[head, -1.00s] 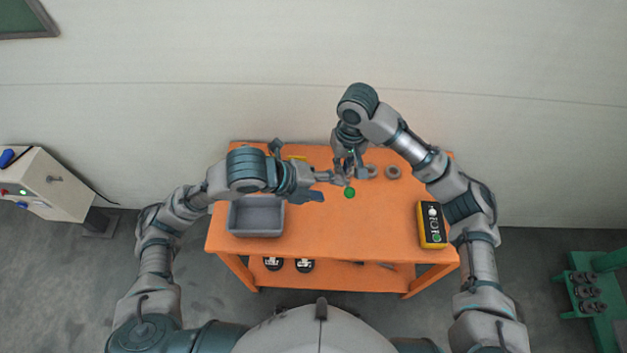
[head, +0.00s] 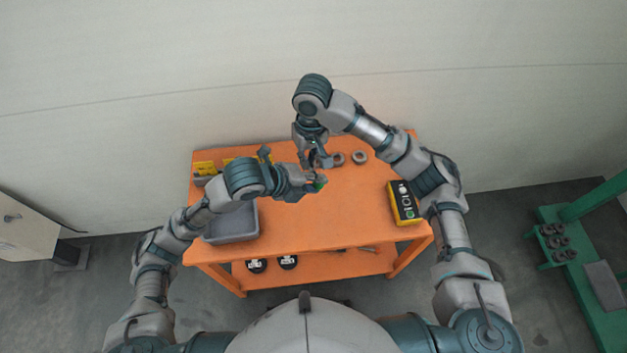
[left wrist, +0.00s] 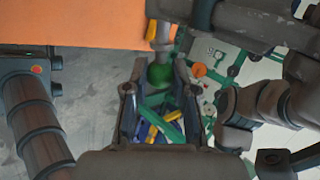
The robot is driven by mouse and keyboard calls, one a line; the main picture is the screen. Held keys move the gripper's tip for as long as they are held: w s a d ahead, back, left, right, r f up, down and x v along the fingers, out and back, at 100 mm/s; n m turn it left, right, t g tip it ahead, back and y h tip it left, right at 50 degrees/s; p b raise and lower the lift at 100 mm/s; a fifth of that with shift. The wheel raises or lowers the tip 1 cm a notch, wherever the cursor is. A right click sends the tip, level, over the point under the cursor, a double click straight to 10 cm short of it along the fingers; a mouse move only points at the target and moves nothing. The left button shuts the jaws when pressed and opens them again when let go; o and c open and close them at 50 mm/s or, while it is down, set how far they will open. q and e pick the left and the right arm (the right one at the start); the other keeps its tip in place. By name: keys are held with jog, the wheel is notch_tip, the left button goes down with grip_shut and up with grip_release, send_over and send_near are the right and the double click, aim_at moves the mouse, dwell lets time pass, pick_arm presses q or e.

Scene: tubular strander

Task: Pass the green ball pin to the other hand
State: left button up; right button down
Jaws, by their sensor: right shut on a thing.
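The green ball pin shows its round green head in the head view (head: 320,186) and in the left wrist view (left wrist: 160,75). My right gripper (head: 319,166) is shut on the pin from above, above the orange table; the held part is mostly hidden. My left gripper (head: 312,188) reaches in from the left at the ball. In the left wrist view its two fingers (left wrist: 159,72) stand apart, one on each side of the ball, with small gaps.
The orange table (head: 300,225) holds a grey bin (head: 231,238) at left, yellow boxes (head: 205,168) at the back left, grey rings (head: 360,157) behind, and a yellow box with round buttons (head: 405,203) at right. The table's front middle is clear.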

jog(key=c, duration=1.2)
grip_release()
jog(key=shift+o, duration=0.2)
